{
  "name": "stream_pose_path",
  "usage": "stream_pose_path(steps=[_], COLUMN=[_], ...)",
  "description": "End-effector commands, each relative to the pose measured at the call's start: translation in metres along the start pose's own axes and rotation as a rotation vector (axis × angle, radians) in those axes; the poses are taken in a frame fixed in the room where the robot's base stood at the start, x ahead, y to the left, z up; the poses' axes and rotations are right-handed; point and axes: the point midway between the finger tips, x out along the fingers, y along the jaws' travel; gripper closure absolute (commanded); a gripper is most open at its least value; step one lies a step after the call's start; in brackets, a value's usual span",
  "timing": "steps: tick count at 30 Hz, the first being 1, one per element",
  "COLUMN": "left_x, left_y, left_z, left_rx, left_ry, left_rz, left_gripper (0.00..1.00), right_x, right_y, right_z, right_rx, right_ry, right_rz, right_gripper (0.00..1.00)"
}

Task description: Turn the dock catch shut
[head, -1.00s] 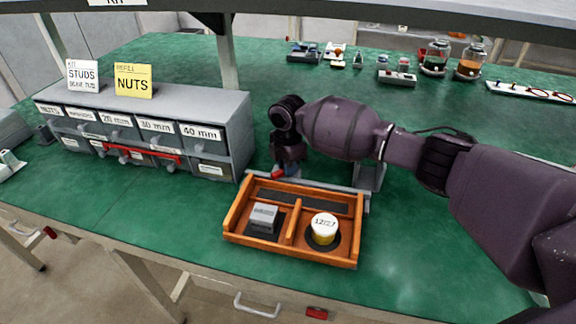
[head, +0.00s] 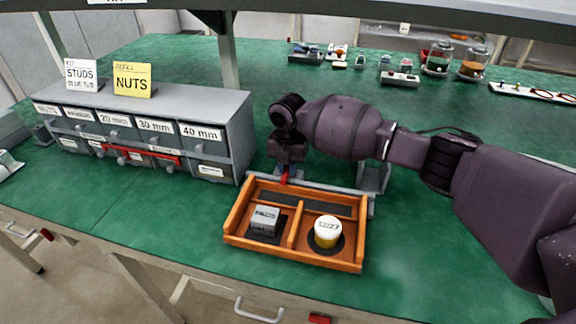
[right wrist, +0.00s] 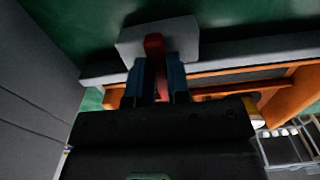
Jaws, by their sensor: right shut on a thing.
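The red dock catch (head: 285,177) sits on the grey dock rail (head: 330,187) behind the wooden tray (head: 232,214). In the right wrist view the catch (right wrist: 154,56) stands between the two blue fingers of my right gripper (right wrist: 156,80), in front of a pale grey block (right wrist: 180,40). My right gripper (head: 287,170) is shut on it, coming down from above. In the head view the catch now points roughly toward the tray; its lower part is partly hidden. The tray holds a grey block (head: 265,214) and a yellow jar with a white lid (head: 327,226). My left gripper is out of view.
A grey drawer cabinet (head: 228,133) with a red bar (head: 140,155) stands close on the left, with a yellow sign (head: 132,80) on top. Jars (head: 437,62) and small items stand at the back right. Green table is clear to the tray's right.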

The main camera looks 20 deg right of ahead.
Motion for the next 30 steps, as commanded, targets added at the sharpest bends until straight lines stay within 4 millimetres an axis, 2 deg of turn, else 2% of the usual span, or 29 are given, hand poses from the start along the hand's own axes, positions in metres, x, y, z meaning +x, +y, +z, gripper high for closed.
stream_pose_path(steps=[16, 17, 21, 22, 30], left_x=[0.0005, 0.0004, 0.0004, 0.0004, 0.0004], left_y=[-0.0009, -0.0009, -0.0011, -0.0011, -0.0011], left_z=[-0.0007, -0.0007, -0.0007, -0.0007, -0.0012], left_rx=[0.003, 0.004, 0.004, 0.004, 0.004], left_ry=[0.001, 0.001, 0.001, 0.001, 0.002], left_rz=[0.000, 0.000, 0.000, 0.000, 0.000], left_gripper=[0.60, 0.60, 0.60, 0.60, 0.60], right_x=[-0.0006, -0.0006, -0.0006, -0.0005, -0.0013], right_y=[0.0005, 0.0004, 0.0005, 0.0004, 0.0004], right_z=[-0.0003, -0.0003, -0.0002, -0.0002, -0.0001], right_rx=[-0.028, -0.028, -0.028, -0.027, -0.026], right_ry=[0.001, 0.000, 0.000, 0.000, 0.000], right_rz=[0.000, 0.000, 0.000, 0.000, 0.001], right_gripper=[1.00, 0.82, 0.60, 0.57, 0.57])
